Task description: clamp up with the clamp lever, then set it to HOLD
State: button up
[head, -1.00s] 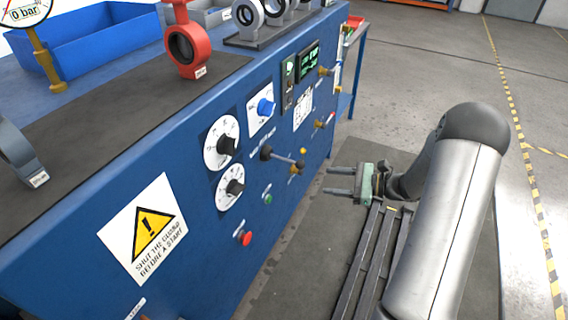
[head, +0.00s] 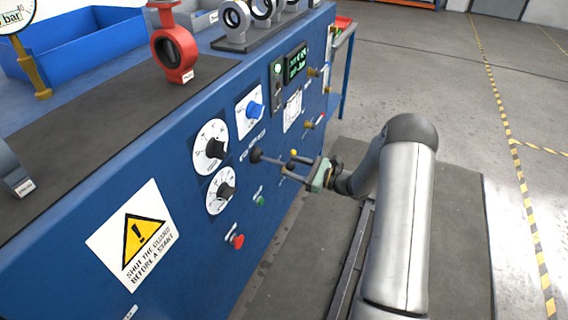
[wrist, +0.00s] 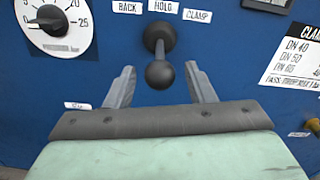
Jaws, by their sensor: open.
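The clamp lever (wrist: 159,72) is a black lever with a ball knob on the blue panel. In the wrist view it stands below the BACK, HOLD (wrist: 163,6) and CLAMP (wrist: 197,15) labels, roughly in line with HOLD. It points out towards the camera. In the head view its dark base (head: 255,155) shows on the panel front. My gripper (wrist: 159,77) is open, with one finger on each side of the ball and visible gaps to both. In the head view my gripper (head: 290,168) is at the lever's outer end, which is partly hard to make out.
A green button (head: 260,200) and red button (head: 237,241) sit below. A red valve (head: 172,45) stands on the bench top. The floor at right is clear.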

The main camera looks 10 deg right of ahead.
aim_at(284, 163)
jog(key=shift+x, duration=1.9)
